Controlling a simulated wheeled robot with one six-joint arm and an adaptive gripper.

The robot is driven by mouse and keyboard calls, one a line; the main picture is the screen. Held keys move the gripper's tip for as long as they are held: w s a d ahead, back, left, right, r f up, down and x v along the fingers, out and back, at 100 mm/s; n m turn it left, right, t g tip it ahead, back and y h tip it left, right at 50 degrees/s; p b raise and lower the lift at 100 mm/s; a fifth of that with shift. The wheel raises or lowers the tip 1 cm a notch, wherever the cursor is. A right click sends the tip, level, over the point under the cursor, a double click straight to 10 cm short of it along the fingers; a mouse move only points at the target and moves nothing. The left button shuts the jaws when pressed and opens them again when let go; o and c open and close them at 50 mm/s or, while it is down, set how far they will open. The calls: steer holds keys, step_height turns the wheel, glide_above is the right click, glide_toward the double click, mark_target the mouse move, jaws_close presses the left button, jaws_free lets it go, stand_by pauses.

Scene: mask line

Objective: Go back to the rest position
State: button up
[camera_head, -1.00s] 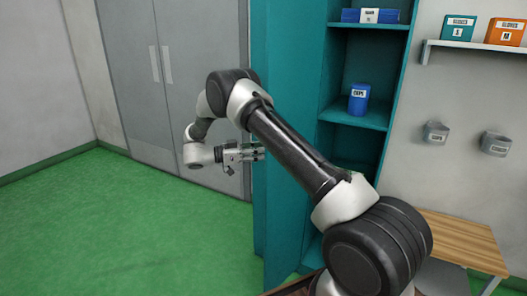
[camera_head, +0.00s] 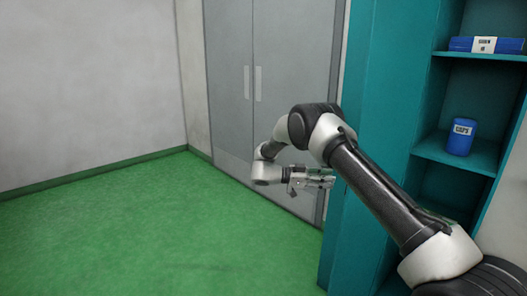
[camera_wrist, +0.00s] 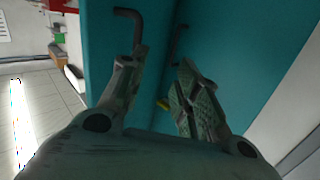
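My gripper (camera_head: 322,179) is at the end of my bent arm, in front of the edge of the teal cabinet (camera_head: 365,130) and the grey double doors (camera_head: 272,90) in the head view. In the wrist view my gripper (camera_wrist: 160,68) has its two fingers apart, with nothing held between them. Teal panels with dark bent handles (camera_wrist: 130,14) show beyond the fingers; I cannot tell how far off they are. The rest position itself is not marked in any view.
A blue CAPS tub (camera_head: 461,136) stands on a cabinet shelf, below a blue and white box (camera_head: 486,45). Green floor (camera_head: 130,235) lies open to the left, up to the grey wall (camera_head: 85,90). A small yellow thing (camera_wrist: 162,103) shows between the fingers.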

steer(key=w+f+n+t+y, duration=0.35)
steer(key=w+f+t, duration=0.3)
steer(key=w, duration=0.25)
steer(key=w+a+r+n+t+y, duration=0.1)
steer(key=w+a+n+t+y, duration=0.5)
steer(key=a+n+y, duration=0.25)
steer(key=s+a+r+n+g+y, duration=0.4)
steer(key=s+r+y, duration=0.4)
steer(key=s, duration=0.4)
steer(key=s+d+r+n+g+h, duration=0.1)
steer(key=s+d+r, duration=0.5)
steer(key=s, duration=0.9)
steer(key=s+d+r+n+h, duration=0.1)
steer(key=s+d+r, duration=0.5)
steer(key=s, duration=0.9)
steer(key=s+d+r+n+g, duration=0.1)
steer(key=s+d+r, duration=0.5)
steer(key=s, duration=0.9)
steer(key=shift+d+n+g+h, duration=0.35)
steer(key=shift+d+n+h, duration=0.05)
steer(key=shift+n, duration=0.2)
steer(key=shift+d+r, duration=0.1)
